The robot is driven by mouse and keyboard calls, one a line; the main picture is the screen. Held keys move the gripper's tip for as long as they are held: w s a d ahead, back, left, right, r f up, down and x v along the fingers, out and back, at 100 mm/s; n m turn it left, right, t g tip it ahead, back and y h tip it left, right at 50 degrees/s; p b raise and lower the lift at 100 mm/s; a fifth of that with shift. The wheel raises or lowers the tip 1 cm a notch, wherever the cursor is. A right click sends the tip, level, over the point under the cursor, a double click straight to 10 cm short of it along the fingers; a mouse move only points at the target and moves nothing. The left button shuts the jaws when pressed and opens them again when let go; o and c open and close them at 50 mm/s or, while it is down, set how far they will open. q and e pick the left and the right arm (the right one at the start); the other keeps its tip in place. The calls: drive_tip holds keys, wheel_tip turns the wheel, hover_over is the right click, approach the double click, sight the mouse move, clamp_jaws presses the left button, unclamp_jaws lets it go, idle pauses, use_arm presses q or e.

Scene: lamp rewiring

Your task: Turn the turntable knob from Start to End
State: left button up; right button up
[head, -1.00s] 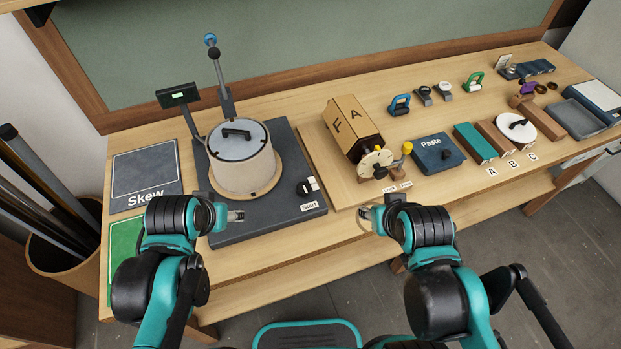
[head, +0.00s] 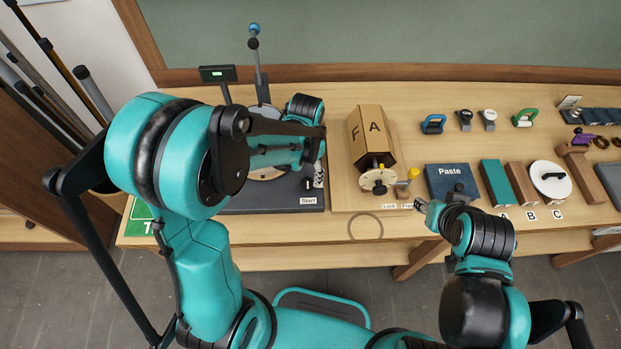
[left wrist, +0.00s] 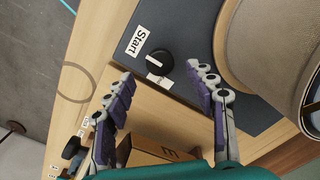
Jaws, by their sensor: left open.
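The black turntable knob (left wrist: 159,62) sits on the dark turntable base (left wrist: 187,20), beside the white Start label (left wrist: 137,42). A second white label by the knob is too small to read. In the head view the Start label (head: 308,201) lies at the base's front right corner, with the knob (head: 309,184) just behind it, close to my arm. My left gripper (left wrist: 165,85) is open and empty, its two purple-padded fingers on either side of the knob in the picture, apart from it. My right gripper (head: 422,207) is in front of the Paste block; its jaws are too small to judge.
A pale drum (left wrist: 280,45) stands on the base close to the left gripper. Right of the base is a wooden box marked F and A (head: 372,135) with a dial (head: 378,181). The blue Paste block (head: 449,182) lies farther right. The table front between is mostly clear.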

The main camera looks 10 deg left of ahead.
sight(308, 182)
use_arm(q)
wheel_tip(308, 182, down, 5)
drive_tip(key=shift+r+b, duration=0.1)
drive_tip(key=shift+b, duration=0.3)
drive_tip(key=shift+d, duration=0.1)
drive_tip(key=c, duration=1.2)
